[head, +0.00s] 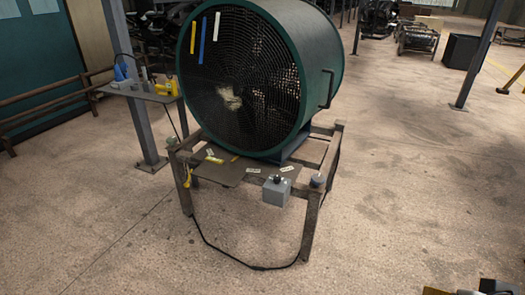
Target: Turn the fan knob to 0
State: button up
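A large drum fan (297,58) with a dark green housing and a black wire grille stands on a metal frame. A small grey control box (277,192) sits at the front edge of the frame. A dark knob (277,179) is on top of the box; it is too small to read its setting. Small white labels (282,169) lie near the knob, and their text is unreadable. No gripper can be made out in the head view. Dark, white and yellow parts show at the bottom right edge, cut off by the frame.
The metal frame (312,215) has open legs, and a black cable (235,258) loops down to the floor in front of it. A grey post (137,95) and a small side table (140,92) with items stand at left.

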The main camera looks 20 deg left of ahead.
aim_at(277, 178)
jog(key=i+j+u, duration=0.1)
jog(key=i+u, duration=0.25)
jog(key=i, duration=0.15)
jog(key=i+u, duration=0.3)
jog(key=i, duration=0.15)
